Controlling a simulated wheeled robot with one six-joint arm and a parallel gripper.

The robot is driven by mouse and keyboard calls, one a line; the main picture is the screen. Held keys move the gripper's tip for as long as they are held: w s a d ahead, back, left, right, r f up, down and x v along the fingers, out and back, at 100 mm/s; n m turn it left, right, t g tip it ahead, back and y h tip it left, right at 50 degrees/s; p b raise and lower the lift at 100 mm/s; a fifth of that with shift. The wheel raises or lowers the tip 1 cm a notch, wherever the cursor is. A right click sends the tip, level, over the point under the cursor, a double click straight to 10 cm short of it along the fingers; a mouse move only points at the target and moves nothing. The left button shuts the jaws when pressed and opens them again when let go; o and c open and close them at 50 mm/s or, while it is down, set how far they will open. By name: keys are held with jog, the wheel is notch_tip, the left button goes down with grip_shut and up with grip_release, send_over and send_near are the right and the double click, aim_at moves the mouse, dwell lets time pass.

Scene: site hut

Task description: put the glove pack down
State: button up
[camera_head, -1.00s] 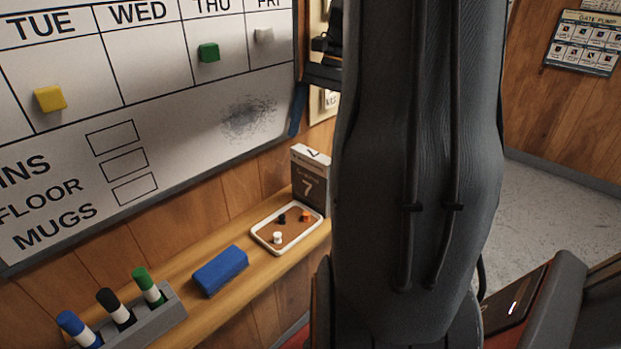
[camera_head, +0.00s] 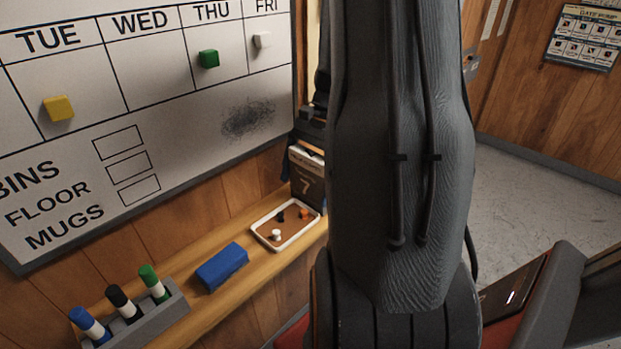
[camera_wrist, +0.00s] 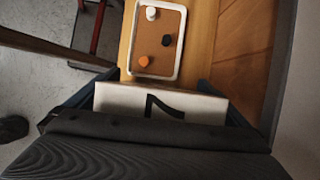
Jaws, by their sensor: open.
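My gripper (camera_wrist: 150,91) is open, with a dark blue finger on each side of the pack. I cannot tell whether the fingers touch it. In the head view my gripper is at the pack's top, mostly hidden behind my arm.
A white-rimmed tray (camera_head: 262,236) with small pegs sits right beside the pack on the shelf (camera_head: 202,308). A blue eraser (camera_head: 222,267) and a grey marker holder (camera_head: 150,325) are nearer. A whiteboard (camera_head: 190,110) hangs above the shelf.

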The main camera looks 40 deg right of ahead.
aim_at(307, 156)
jog(key=c, duration=0.9)
jog(key=shift+r, duration=0.1)
jog(key=shift+s+r+b, duration=0.15)
jog(key=shift+r+b, duration=0.05)
jog(key=shift+b, duration=0.3)
notch_tip(307, 156, up, 6)
jog(key=shift+r+b, duration=0.2)
jog(key=shift+b, duration=0.7)
jog(key=s+d+b, duration=0.1)
jog(key=s+b, duration=0.2)
jog(key=s, duration=1.6)
jog(key=shift+s+d+b, duration=0.3)
jog(key=shift+s, duration=0.05)
